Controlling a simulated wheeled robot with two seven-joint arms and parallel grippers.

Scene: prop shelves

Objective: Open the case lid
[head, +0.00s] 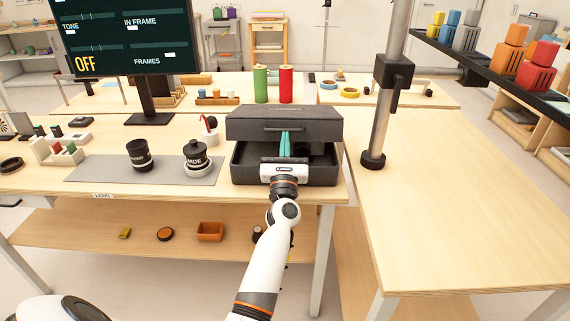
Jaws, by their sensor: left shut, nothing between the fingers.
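The dark grey case (240,172) stands at the right end of the near table. Its lid (250,128) is raised at the front, leaving a dark gap above the case's tray, and a handle (283,129) shows on the lid's front. My left gripper (285,136) reaches in from the front over the case's front wall. Its teal fingers are together and point up at the lid's lower front edge by the handle. I cannot tell whether they touch it. The gripper hides part of the case's inside. My right gripper is not in view.
A lens marked WIDE (197,156) and another black lens (139,154) stand on a grey mat (90,169) left of the case. Green (260,84) and red (286,84) cylinders stand behind it. A metal post (377,130) rises to its right. The right table is mostly clear.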

